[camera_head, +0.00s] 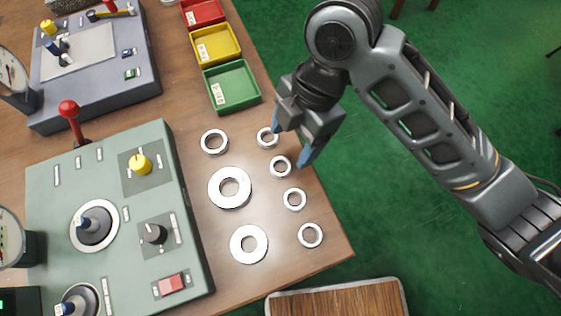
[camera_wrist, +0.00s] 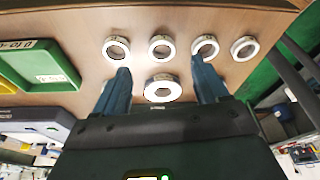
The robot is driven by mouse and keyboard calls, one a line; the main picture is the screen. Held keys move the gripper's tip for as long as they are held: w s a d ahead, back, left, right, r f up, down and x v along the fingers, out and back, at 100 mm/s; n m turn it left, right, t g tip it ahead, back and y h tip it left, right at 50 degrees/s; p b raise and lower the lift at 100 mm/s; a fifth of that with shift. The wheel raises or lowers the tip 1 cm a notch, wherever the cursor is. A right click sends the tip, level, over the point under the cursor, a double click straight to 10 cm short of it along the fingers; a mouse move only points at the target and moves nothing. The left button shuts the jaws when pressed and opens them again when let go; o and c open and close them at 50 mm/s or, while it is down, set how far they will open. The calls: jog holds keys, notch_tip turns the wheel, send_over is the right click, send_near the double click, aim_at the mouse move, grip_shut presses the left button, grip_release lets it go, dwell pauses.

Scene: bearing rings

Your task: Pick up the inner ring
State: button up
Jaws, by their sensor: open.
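Several small metal rings stand in a column along the table's right edge in the head view: one at the top (camera_head: 267,138), one below it (camera_head: 280,167), then a third (camera_head: 295,199) and the lowest (camera_head: 310,235). Another small ring (camera_head: 214,141) lies further left. Two wider, thicker rings, one upper (camera_head: 230,188) and one lower (camera_head: 249,244), lie left of the column. Which is the inner ring is not marked. My gripper (camera_head: 290,145) is open and empty above the upper column rings. In the wrist view, a white ring (camera_wrist: 162,88) shows between its blue fingers, with a row of rings beyond.
A green bin (camera_head: 232,86), a yellow bin (camera_head: 215,44) and a red bin (camera_head: 202,12) stand at the back. A green control panel (camera_head: 110,215) with knobs fills the left. A wooden-topped stool (camera_head: 340,303) is near the front edge. Bare table surrounds the rings.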

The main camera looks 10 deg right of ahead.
aim_at(279, 170)
jog(key=p+x, duration=0.1)
jog(key=x, duration=0.5)
jog(key=shift+s+a+f, duration=0.25)
jog(key=shift+c, duration=0.2)
jog(key=c, duration=1.1)
